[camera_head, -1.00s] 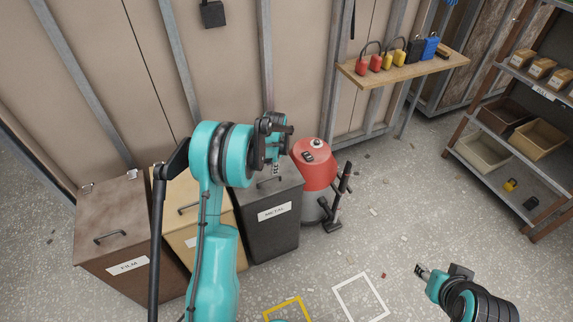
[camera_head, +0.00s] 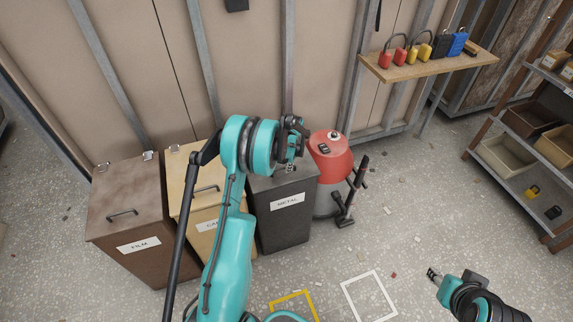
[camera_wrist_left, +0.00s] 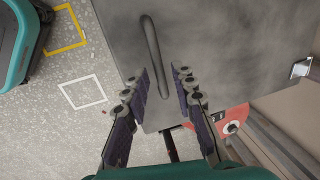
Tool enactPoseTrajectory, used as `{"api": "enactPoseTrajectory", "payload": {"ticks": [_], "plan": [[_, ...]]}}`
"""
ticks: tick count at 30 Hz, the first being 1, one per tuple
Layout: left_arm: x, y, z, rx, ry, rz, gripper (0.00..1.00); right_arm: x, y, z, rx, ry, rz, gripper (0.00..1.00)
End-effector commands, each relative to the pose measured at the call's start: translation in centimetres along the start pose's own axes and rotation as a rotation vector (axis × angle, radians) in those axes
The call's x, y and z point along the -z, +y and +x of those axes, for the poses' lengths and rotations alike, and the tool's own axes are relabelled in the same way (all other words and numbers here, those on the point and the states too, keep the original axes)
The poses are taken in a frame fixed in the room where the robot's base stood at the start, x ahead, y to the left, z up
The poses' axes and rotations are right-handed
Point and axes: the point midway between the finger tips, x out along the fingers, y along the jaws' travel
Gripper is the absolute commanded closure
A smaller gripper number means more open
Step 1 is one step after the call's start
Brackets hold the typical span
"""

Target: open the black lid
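The black bin (camera_head: 284,222), labelled METAL, stands on the floor with its dark lid (camera_head: 262,186) shut. My left gripper (camera_head: 291,158) is over the rear part of this lid in the head view and hides some of it. In the left wrist view the lid (camera_wrist_left: 215,45) lies below the fingers, with its bar handle (camera_wrist_left: 154,52) running ahead of them.
A brown FILM bin (camera_head: 128,200) and a tan bin (camera_head: 196,185) stand left of the black bin. A red and grey vacuum (camera_head: 331,160) stands close on its right. A wooden shelf (camera_head: 430,65) carries padlocks.

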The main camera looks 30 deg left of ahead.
Motion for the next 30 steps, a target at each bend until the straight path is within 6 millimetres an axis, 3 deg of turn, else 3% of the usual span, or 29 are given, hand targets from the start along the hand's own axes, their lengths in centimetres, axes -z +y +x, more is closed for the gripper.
{"api": "enactPoseTrajectory", "payload": {"ticks": [1, 2, 11, 16, 23, 30], "plan": [[0.0, 0.0, 0.0, 0.0, 0.0, 0.0, 0.93, 0.0, 0.0, 0.0, 0.0, 0.0, 0.0, 0.6], [0.0, 0.0, 0.0, 0.0, 0.0, 0.0, 1.0, 0.0, 0.0, 0.0, 0.0, 0.0, 0.0, 0.6], [0.0, -0.1, -0.2, -0.005, 0.0, 0.0, 1.0, 0.1, 0.0, -0.1, 0.0, 0.0, 0.0, 0.6], [0.0, -0.7, -1.6, -0.042, -0.001, -0.002, 1.0, 0.6, 0.0, -0.8, 0.0, 0.0, 0.0, 0.6], [0.0, -2.7, -5.9, -0.141, 0.0, -0.002, 1.0, 2.1, 0.0, -2.9, 0.0, 0.0, 0.0, 0.6], [0.0, -7.0, -11.5, -0.136, 0.0, -0.002, 1.0, 4.1, 0.0, -5.8, 0.0, 0.0, 0.0, 0.6]]}}
